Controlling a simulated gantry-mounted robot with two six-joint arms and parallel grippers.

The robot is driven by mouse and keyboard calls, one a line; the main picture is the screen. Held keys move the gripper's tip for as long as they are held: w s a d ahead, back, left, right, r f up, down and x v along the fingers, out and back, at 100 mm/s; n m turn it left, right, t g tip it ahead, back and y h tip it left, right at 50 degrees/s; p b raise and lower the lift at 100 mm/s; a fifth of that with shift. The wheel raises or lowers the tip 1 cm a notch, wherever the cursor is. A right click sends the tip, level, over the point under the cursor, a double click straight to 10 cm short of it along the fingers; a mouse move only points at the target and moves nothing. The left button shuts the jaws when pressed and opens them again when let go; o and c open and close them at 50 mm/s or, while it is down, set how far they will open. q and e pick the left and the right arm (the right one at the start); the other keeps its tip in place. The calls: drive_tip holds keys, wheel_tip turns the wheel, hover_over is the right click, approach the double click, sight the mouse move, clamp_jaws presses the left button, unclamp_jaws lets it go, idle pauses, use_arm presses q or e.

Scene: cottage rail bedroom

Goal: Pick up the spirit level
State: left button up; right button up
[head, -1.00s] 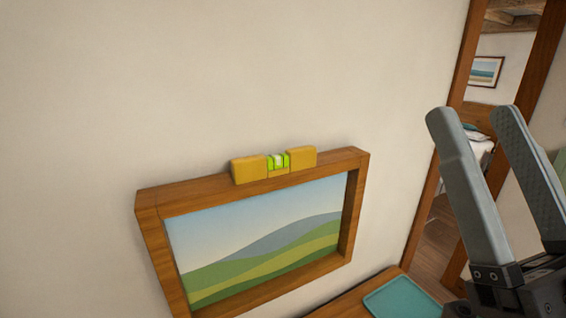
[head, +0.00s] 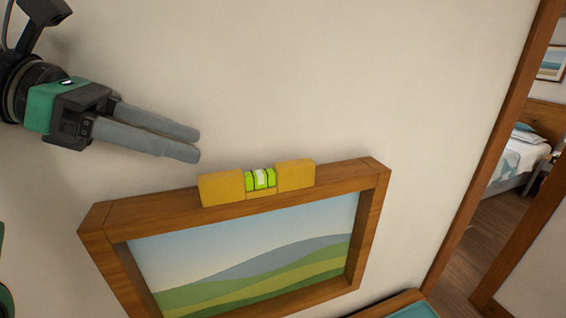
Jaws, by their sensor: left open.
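The spirit level (head: 222,188) is a small yellow bar with a bright green vial in its middle. It lies along the top edge of a wooden picture frame (head: 150,215) on the wall. My left gripper (head: 198,144) comes in from the upper left, its two grey fingers pointing right and slightly down. It is open and empty, above and to the left of the spirit level and apart from it. My right gripper is out of view.
The pale wall (head: 340,80) around the frame is bare. A wooden surface with a teal tray (head: 415,312) shows at the bottom right. A wood-framed doorway (head: 500,130) on the right opens to a room with a bed (head: 522,155).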

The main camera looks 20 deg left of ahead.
sight(254, 173)
use_arm(q)
drive_tip(key=p+x, duration=0.1)
drive_tip(key=x, duration=0.5)
drive_tip(key=shift+d+f, duration=0.15)
drive_tip(key=shift+f, duration=0.05)
drive_tip(key=x, duration=0.1)
drive_tip(key=p+x, duration=0.1)
drive_tip(key=x, duration=0.1)
drive_tip(key=p+x, duration=0.1)
drive_tip(key=x, duration=0.1)
drive_tip(key=shift+s+f, duration=0.2)
drive_tip(key=shift+f, duration=0.15)
clamp_jaws()
